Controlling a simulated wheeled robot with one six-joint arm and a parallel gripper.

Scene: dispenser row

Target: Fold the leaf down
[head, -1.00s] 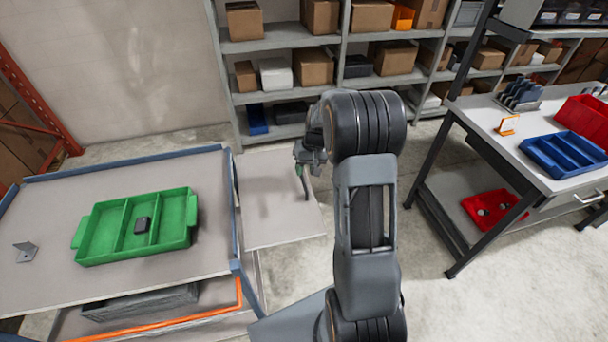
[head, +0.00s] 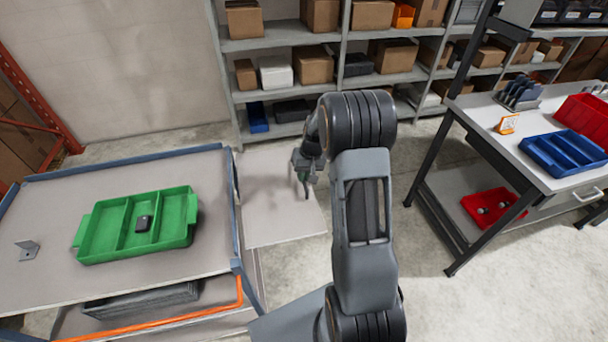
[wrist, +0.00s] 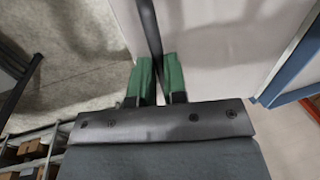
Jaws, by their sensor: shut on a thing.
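The leaf (head: 285,222) is a flat pale grey panel at the right side of the cart (head: 75,190). It stands out from the cart's blue-edged top and looks near level in the head view; its exact tilt is hard to tell. My gripper (head: 306,188) is at the leaf's outer right edge, partly behind my arm. In the wrist view, my gripper's green fingers (wrist: 158,82) stand on both sides of the leaf's dark edge strip, and the leaf's pale face (wrist: 225,40) lies to the right. The gripper is shut on this edge.
A green divided tray (head: 85,232) with a small dark part (head: 142,223) and a grey bracket (head: 26,251) sit on the cart. A shelf rack (head: 290,85) stands behind. A workbench (head: 535,180) with bins is at right. Clear floor lies between.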

